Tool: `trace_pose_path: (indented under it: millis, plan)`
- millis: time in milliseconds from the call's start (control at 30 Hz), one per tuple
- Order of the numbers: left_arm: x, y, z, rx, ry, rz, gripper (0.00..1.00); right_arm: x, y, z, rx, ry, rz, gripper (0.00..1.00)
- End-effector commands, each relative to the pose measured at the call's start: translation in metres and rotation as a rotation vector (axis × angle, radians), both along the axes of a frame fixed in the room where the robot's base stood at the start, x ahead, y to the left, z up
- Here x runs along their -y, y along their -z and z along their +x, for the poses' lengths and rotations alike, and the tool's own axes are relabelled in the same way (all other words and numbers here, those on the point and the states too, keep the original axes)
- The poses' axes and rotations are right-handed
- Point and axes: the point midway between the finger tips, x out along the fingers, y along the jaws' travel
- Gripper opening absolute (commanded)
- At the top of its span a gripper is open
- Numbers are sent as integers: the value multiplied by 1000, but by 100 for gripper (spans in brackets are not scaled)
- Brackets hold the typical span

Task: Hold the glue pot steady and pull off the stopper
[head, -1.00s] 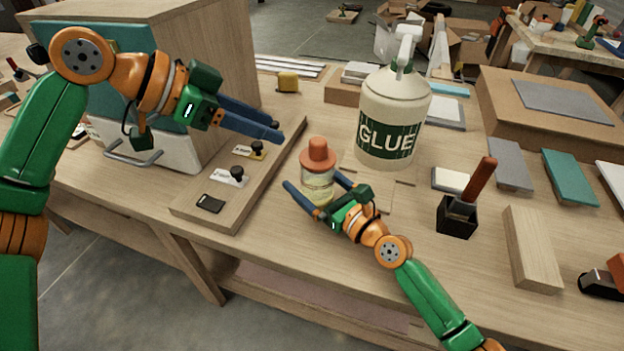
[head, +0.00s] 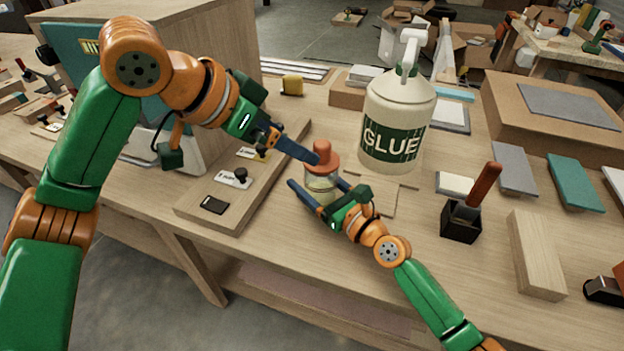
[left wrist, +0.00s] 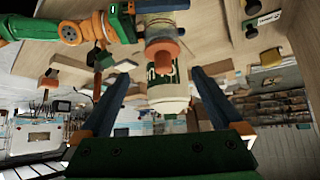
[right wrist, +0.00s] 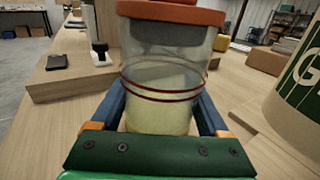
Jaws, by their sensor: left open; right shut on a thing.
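The glue pot (head: 319,190) is a small clear jar of pale yellow glue on the bench. It fills the middle of the right wrist view (right wrist: 160,95), with two dark red lines around it. My right gripper (head: 322,198) is shut on the jar's body from the front right. The orange-red stopper (head: 323,158) sits in the jar's mouth; its wide rim shows in the right wrist view (right wrist: 172,12). My left gripper (head: 312,150) is open beside the stopper's knob. In the left wrist view the stopper (left wrist: 165,54) appears between the open fingers, with a finger on each side.
A large white glue bottle (head: 395,115) stands close behind the jar. A wooden board with knobs (head: 220,200) lies to the left. A brush in a black holder (head: 462,218) and a wood block (head: 535,255) are to the right.

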Motion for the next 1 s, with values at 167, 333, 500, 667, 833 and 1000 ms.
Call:
trace_pose_path:
  millis: [167, 333, 500, 667, 833, 1000]
  plan:
    - [9, 5, 5, 1, -98, -5, 100, 0, 1, 0, -1, 0, -1, 11]
    - [23, 28, 20, -2, -98, -5, 100, 0, 1, 0, -1, 0, -1, 11]
    - [35, 47, 33, -1, -96, -6, 100, 0, 1, 0, -1, 0, -1, 11]
    - [40, 55, 39, 1, -96, -5, 100, 0, 1, 0, -1, 0, -1, 11]
    - [41, 56, 40, 2, -96, -5, 100, 0, 1, 0, -1, 0, -1, 11]
    - [41, 56, 40, 2, -96, -5, 78, 0, 1, 0, -1, 0, -1, 11]
